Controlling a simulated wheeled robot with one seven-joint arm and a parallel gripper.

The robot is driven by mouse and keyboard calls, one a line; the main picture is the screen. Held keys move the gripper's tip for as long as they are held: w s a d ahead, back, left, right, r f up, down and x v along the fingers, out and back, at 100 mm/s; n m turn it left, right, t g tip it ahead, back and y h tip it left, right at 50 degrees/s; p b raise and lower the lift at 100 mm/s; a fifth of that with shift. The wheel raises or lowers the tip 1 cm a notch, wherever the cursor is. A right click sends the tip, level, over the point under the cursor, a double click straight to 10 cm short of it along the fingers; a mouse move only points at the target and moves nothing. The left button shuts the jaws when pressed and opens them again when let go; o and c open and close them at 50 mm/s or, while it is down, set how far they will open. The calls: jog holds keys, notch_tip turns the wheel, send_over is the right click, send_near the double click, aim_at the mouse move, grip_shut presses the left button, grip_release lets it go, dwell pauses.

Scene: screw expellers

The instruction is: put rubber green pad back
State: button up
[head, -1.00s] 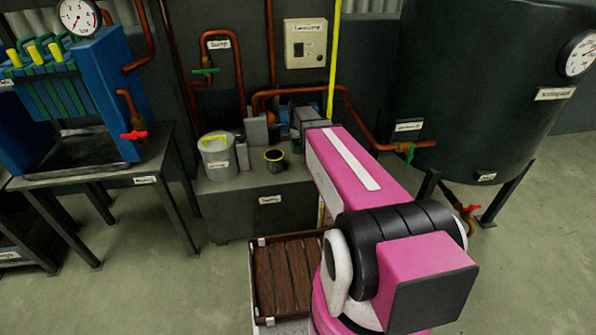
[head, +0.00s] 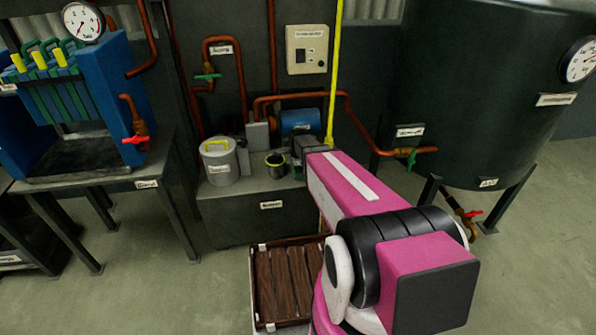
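I cannot make out a loose rubber green pad in the head view. Green slats (head: 62,97) with yellow pieces stand in the blue press-like machine at the left. My gripper (head: 303,153) is only partly seen as a dark grey part at the far end of my pink arm. It is low over the right part of the grey bench (head: 238,220), just right of a small dark cup with a yellow rim (head: 275,165). Its fingertips are hidden or too dark to tell, as is anything between them.
A grey pot (head: 219,165) stands on the bench left of the cup. A blue motor (head: 299,121) and copper pipes (head: 347,112) are behind my gripper. A wooden-slatted tray (head: 285,278) is below, in front of the bench. A large dark tank (head: 480,90) stands right.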

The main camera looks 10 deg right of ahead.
jog(key=o, duration=0.5)
jog(key=shift+o, duration=0.2)
jog(key=shift+r, duration=0.15)
notch_tip(320, 180, up, 12)
jog(key=f, duration=0.1)
jog(key=s+n, duration=1.8)
jog(key=s, duration=0.3)
jog(key=shift+s+d+r, duration=0.15)
jog(key=shift+d+r, duration=0.15)
jog(key=shift+r, duration=0.1)
